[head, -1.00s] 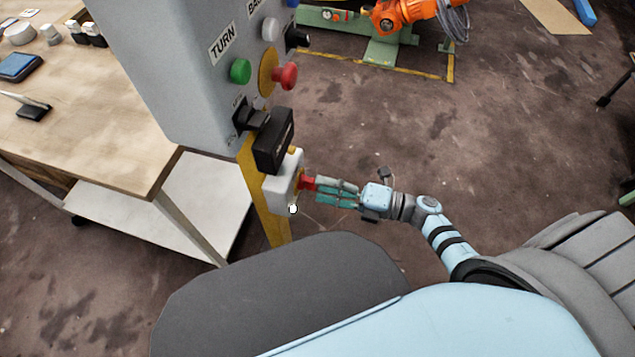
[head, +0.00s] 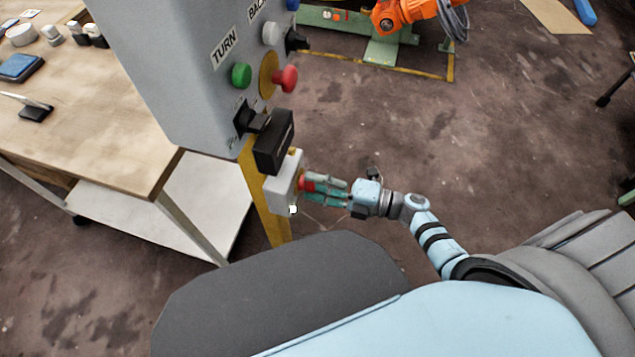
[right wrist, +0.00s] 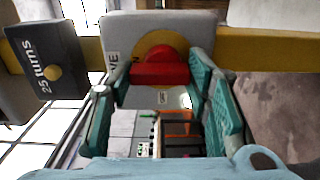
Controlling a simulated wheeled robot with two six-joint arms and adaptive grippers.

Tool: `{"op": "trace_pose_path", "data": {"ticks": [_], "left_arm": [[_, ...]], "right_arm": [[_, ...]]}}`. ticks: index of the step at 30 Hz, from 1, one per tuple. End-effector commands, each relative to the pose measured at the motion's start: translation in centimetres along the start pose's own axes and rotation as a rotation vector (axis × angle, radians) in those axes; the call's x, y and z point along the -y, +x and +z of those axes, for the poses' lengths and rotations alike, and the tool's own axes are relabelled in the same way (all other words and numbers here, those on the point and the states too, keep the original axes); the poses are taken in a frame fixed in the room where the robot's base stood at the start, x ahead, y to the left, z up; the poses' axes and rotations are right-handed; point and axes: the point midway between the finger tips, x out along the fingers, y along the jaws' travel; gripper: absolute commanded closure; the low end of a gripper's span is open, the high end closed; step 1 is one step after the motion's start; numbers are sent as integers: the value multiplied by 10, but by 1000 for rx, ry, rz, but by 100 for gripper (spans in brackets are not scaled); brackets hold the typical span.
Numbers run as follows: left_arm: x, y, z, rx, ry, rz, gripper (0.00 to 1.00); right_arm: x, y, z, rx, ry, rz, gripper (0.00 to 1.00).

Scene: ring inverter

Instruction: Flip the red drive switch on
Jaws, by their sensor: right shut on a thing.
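The red drive switch (head: 305,184) is a red knob on the front of a small light grey box (head: 281,189) on the yellow post. In the right wrist view the red switch (right wrist: 160,70) sits on a round yellow plate (right wrist: 160,46), with its bar lying across the picture. My right gripper (head: 313,187) has teal fingers, one at each end of the red bar, and is shut on it. The fingers partly cover the switch in the head view. Part of a label shows beside the yellow plate. My left gripper is not in view.
A black box (head: 273,142) juts out just above the switch box. The grey control cabinet (head: 165,75) above carries a green button (head: 241,74), a red mushroom button (head: 286,77) and black knobs. A wooden workbench (head: 90,130) stands at left. Open floor lies at right.

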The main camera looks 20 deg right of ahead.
Motion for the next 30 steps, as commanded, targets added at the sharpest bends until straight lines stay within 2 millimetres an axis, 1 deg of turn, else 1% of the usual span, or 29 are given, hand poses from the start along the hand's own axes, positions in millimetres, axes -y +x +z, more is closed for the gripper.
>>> {"op": "trace_pose_path", "data": {"ticks": [6, 7, 10, 19, 22, 23, 26, 30], "left_arm": [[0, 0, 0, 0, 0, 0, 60], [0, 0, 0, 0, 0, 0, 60], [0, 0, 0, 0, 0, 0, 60], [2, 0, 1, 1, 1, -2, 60], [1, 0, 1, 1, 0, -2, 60], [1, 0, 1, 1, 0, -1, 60], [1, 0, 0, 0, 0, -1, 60], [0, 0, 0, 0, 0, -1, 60]], "right_arm": [[0, 0, 0, 0, 4, 2, 83], [0, 0, 0, 0, 4, 2, 50], [0, 0, 0, -1, 4, 2, 35], [0, -1, 0, -1, 2, 2, 35], [1, -10, 0, -1, 3, -1, 35], [1, -15, -1, -2, 3, -1, 35], [2, -40, 0, -1, 2, -4, 35], [1, -80, 0, -2, 4, -4, 35]]}}
